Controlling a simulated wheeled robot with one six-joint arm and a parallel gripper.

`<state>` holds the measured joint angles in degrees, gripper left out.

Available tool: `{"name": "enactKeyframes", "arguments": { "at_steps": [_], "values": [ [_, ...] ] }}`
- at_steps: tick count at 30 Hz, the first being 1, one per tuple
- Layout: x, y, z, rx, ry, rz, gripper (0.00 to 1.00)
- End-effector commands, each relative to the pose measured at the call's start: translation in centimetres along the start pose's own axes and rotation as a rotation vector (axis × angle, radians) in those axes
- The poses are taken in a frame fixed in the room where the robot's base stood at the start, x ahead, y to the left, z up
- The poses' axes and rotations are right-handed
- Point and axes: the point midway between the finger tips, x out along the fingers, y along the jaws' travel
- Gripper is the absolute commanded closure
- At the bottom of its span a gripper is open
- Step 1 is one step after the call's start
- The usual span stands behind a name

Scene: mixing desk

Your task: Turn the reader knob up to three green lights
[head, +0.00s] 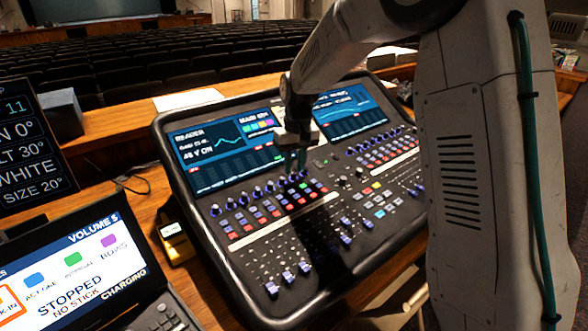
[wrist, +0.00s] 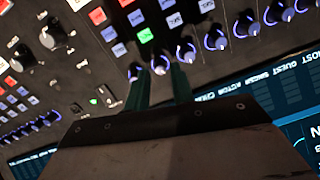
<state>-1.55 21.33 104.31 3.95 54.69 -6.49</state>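The mixing desk (head: 230,262) has a row of dark knobs with glowing blue-white rings below its screens. My gripper (head: 295,165) points down at the right part of this row, under the left screen. In the wrist view, its two green fingers (wrist: 160,84) are apart, with one ringed knob (wrist: 160,64) showing between and just past their tips. I cannot tell whether they touch it. No readable label marks this knob as the reader knob. The left screen (head: 205,148) reads "READER" at its top left. Its level lights are too small to count.
Neighbouring ringed knobs (wrist: 187,52) stand close on both sides of the fingers. Lit buttons, one green (wrist: 145,35), lie beside the row. A laptop (head: 75,265) and a dark text display (head: 35,140) stand left of the desk.

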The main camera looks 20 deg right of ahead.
Motion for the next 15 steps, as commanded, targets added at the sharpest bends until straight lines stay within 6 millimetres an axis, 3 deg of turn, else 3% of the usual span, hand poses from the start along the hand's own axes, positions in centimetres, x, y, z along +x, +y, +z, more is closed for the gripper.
{"name": "enactKeyframes", "arguments": {
  "at_steps": [4,13,15],
  "values": [
    [1.3,0.0,0.0,0.000,0.000,0.000,0.76],
    [1.6,0.0,0.0,0.000,0.000,0.000,0.76],
    [1.6,0.0,0.0,0.000,0.000,0.000,0.93]
  ]
}}
